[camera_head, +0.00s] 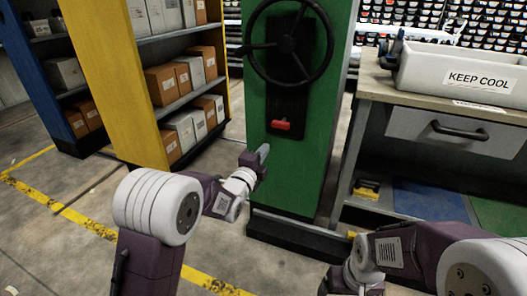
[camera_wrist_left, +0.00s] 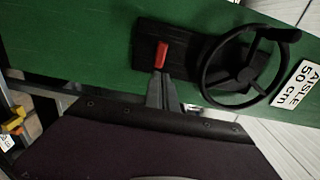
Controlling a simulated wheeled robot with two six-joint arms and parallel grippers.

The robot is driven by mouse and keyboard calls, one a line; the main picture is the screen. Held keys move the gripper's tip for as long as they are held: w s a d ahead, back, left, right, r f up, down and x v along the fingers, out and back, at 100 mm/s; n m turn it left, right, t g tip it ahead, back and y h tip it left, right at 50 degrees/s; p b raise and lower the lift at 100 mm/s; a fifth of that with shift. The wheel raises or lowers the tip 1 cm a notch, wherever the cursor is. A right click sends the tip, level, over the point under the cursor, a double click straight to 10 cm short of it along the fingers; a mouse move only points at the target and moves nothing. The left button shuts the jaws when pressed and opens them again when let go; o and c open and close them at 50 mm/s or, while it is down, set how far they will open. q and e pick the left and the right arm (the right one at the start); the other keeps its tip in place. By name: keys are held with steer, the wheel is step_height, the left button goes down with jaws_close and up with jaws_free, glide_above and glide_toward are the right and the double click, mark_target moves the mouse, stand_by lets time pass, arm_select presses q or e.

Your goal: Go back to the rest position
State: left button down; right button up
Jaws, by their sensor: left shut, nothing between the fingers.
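My left gripper (camera_head: 263,152) is in front of the green rack end panel (camera_head: 318,180), below and left of a red handle (camera_head: 281,125). Its fingers (camera_wrist_left: 160,88) are together and empty. In the left wrist view, the red handle (camera_wrist_left: 162,56) shows just beyond the fingertips; I cannot tell whether they touch. A black handwheel (camera_head: 288,44) is mounted above the handle, and it also shows in the left wrist view (camera_wrist_left: 245,70). My right arm (camera_head: 385,255) comes in at the lower right. Its fingers are not in view.
A workbench (camera_head: 480,95) with a drawer stands at the right, bearing a white "KEEP COOL" bin (camera_head: 450,65). Yellow (camera_head: 120,80) and blue (camera_head: 40,85) racks with boxes stand at the left. The floor at the left is open, with yellow tape (camera_head: 85,222).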

arm_select(q)
steer(key=s+a+r+n+y+p, duration=0.2)
steer(key=s+a+r+y+p, duration=0.15)
steer(key=a+r, duration=0.4)
steer(key=s+a+f+n+g+y+p, duration=0.1)
steer(key=s+a+f+n+g, duration=0.2)
steer(key=s+f+n+g, duration=0.25)
steer(key=s+a+f+n+g+y, duration=0.1)
steer(key=s+a+f+n+g, duration=0.2)
steer(key=s+f, duration=0.4)
steer(key=s+f+n+g, duration=0.4)
steer(key=s+f+n, duration=0.15)
steer(key=s, duration=0.35)
steer(key=s+f+n+g, duration=0.4)
steer(key=s+n, duration=0.2)
steer(key=s, duration=0.3)
step_height(320, 180, up, 37)
steer(key=p, duration=3.8)
steer(key=shift+a+r, duration=0.2)
steer(key=shift+a, duration=0.05)
steer(key=shift+w+t, duration=0.1)
steer(key=shift+t, duration=0.15)
